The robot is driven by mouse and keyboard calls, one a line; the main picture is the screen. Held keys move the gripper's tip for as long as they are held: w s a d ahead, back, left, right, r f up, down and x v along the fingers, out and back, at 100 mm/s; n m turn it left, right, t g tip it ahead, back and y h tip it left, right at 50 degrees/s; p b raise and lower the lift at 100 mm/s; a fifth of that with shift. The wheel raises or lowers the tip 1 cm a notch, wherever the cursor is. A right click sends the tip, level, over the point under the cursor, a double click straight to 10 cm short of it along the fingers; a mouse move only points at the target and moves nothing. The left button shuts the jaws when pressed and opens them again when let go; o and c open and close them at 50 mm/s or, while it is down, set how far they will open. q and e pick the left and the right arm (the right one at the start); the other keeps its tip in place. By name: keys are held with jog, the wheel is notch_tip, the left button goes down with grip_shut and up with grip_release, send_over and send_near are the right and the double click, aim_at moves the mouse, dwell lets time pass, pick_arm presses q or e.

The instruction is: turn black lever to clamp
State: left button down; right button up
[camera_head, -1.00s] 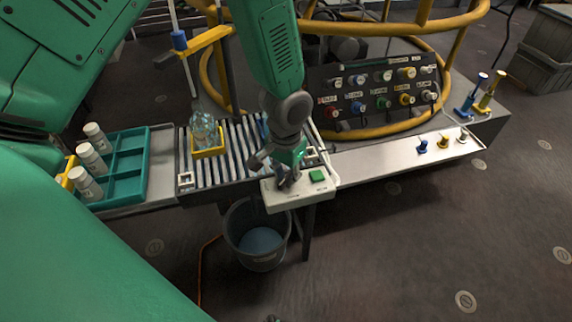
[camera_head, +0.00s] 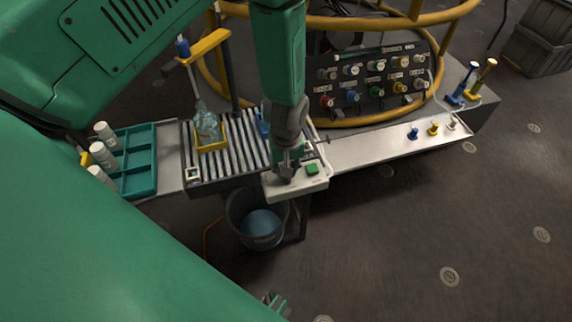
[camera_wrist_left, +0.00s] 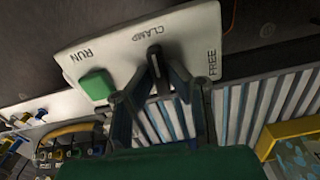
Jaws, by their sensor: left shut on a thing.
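The white control box (camera_head: 313,184) stands at the front edge of the bench. It also shows in the left wrist view (camera_wrist_left: 190,40), with a green button (camera_wrist_left: 97,84) by RUN and the labels CLAMP and FREE. The black lever (camera_wrist_left: 154,56) stands on its face, its tip close to the CLAMP label and away from FREE. My left gripper (camera_head: 286,172) reaches down onto the box and is shut on the lever. In the head view the fingers mostly hide the lever. Part of my right gripper (camera_head: 275,303) shows at the bottom edge, too little to tell its state.
A slatted roller bed (camera_head: 235,150) lies behind the box, bearing a yellow holder (camera_head: 222,143) with a clear bottle. A teal tray (camera_head: 138,160) with white bottles is at left. A bucket (camera_head: 240,225) stands below. A connector panel (camera_head: 375,82) and yellow rails are behind.

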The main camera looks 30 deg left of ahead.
pick_arm(q)
jog(key=shift+s+d+f+n, duration=0.2)
jog(key=shift+s+n, duration=0.15)
jog(key=shift+n, duration=0.05)
jog(key=c, duration=1.6)
grip_release()
jog(key=shift+o, duration=0.2)
jog(key=shift+w+r, duration=0.1)
jog(key=shift+w, duration=0.1)
notch_tip(320, 180, up, 12)
jog(key=shift+w, duration=0.1)
